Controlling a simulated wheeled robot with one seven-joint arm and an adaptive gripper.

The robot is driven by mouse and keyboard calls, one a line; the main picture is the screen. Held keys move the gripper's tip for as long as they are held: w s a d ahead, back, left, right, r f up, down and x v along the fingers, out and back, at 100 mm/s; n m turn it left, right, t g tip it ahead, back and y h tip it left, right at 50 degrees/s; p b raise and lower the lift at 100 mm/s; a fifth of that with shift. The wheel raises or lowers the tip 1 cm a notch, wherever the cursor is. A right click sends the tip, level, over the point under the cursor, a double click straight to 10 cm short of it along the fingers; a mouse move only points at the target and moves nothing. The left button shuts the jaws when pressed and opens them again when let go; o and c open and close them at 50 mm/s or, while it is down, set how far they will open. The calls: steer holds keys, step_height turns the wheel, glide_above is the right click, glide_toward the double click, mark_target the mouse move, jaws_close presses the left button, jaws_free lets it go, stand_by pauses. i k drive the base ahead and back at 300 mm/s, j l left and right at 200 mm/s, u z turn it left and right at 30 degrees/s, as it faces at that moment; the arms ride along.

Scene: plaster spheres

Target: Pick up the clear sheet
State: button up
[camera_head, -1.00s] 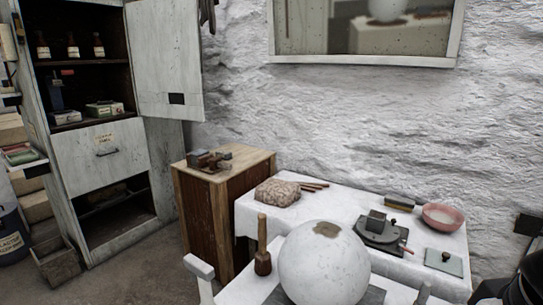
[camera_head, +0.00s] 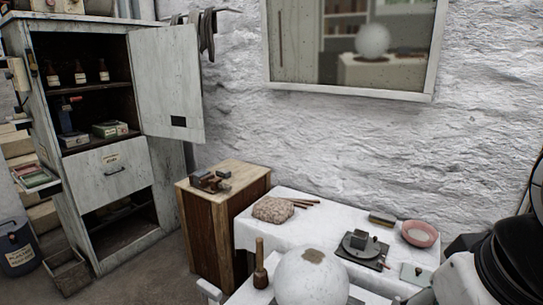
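A small pale, greenish flat square (camera_head: 412,277) with a dark knob-like piece on it lies at the right end of the white-covered table. It may be the clear sheet, but it is too small to tell for sure. My arm (camera_head: 505,265), black and white, shows at the lower right, just right of the table end. My gripper's fingers are not in view.
A large plaster sphere (camera_head: 312,280) and a wooden mallet (camera_head: 260,262) stand in front. On the table (camera_head: 283,228) are a turntable-like device (camera_head: 362,249), a pink bowl (camera_head: 420,233), a brush (camera_head: 382,219) and a mottled lump (camera_head: 273,210). A wooden cabinet (camera_head: 215,235) stands left.

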mark_target(411, 274)
steer(key=z, duration=0.75)
steer(key=k+j+u, duration=0.1)
steer(key=k, duration=0.2)
steer(key=l+u, duration=0.2)
steer(key=l, duration=1.2)
steer(key=i+l+u, duration=0.1)
steer(key=l, duration=0.25)
steer(key=i+l+u, duration=0.1)
steer(key=i+l, duration=0.15)
steer(key=l, duration=0.15)
steer(key=i+l+u, duration=0.1)
steer(key=l, duration=0.25)
steer(key=i+l+u, duration=0.1)
steer(key=l, duration=0.3)
steer(key=i+l+u, duration=0.2)
steer(key=i+l, duration=0.7)
